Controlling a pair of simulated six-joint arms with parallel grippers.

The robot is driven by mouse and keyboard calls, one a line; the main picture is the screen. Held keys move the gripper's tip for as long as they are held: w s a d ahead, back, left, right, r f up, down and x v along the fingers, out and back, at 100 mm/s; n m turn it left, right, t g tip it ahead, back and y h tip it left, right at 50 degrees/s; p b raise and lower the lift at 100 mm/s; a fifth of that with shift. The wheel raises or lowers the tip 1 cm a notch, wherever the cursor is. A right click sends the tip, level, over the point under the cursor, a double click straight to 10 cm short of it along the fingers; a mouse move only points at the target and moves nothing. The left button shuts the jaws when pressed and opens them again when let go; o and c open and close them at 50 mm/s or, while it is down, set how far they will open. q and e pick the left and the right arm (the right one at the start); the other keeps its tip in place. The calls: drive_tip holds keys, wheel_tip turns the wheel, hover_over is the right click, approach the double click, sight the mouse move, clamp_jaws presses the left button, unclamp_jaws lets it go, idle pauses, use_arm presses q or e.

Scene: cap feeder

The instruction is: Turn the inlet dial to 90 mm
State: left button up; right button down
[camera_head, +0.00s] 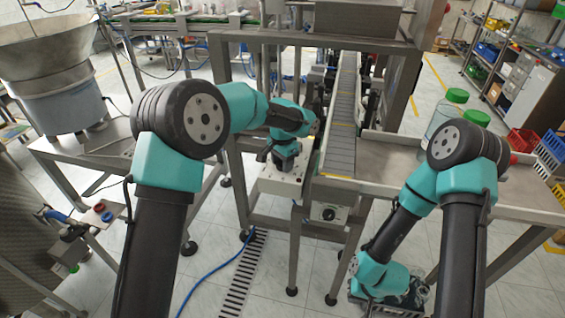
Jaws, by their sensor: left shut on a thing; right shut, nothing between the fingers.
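My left gripper (285,165) points down at the top of a pale control box (265,186) beside the conveyor. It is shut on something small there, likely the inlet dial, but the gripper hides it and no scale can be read. Another black dial (328,213) on a white panel sits lower, on the front below the conveyor's near end. My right gripper (418,292) is low at the bottom right, shut and empty, away from the box.
The grey conveyor belt (341,120) runs away from me between metal frames. A steel table (390,155) at right holds a clear jar and green lids (457,95). A large hopper (45,50) stands at left. A blue hose (215,270) lies on the tiled floor.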

use_arm(q)
drive_tip(key=o, duration=0.9)
drive_tip(key=shift+r, duration=0.1)
wheel_tip(320, 180, up, 17)
drive_tip(key=shift+r, duration=0.15)
idle(0.5)
